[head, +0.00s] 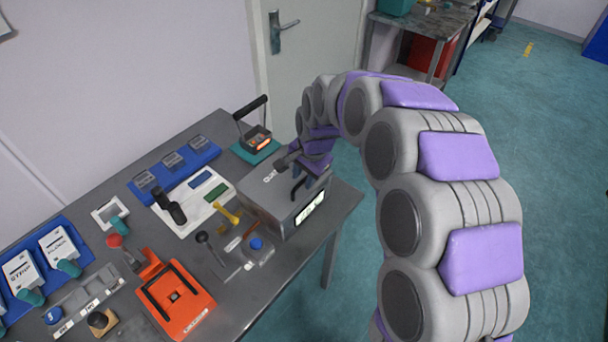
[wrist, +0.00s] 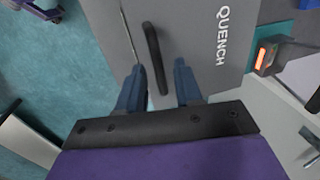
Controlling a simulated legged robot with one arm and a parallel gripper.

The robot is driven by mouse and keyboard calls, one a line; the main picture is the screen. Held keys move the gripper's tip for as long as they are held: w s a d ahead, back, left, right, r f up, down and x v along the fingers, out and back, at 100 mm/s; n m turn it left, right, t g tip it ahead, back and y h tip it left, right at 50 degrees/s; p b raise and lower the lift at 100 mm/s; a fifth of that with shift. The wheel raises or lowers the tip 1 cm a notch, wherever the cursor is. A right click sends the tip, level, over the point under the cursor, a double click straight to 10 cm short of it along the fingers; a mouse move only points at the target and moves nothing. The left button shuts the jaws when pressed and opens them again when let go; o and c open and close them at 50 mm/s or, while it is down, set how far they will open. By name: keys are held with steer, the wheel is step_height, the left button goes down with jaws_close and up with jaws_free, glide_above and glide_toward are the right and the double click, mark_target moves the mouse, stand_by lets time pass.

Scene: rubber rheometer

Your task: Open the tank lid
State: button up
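The tank is a grey box (head: 268,205) at the right end of the table, with a flat grey lid (wrist: 197,30) marked QUENCH. The lid looks closed. A black bar handle (wrist: 152,45) stands near the lid's edge; it also shows in the head view (head: 299,187). My gripper (wrist: 159,68) is over the lid with its two blue fingers apart. The near end of the handle lies between the fingers in the wrist view, with gaps on both sides. In the head view my gripper (head: 290,160) is just above the lid, partly hidden by my arm.
A small device with an orange glowing front (head: 257,141) stands behind the tank on a teal mat. A white tray (head: 195,203) is left of the tank. A clear-looking box with a blue knob (head: 256,244) is in front. The floor right of the table is free.

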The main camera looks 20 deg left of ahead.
jaws_close()
stand_by(0.5)
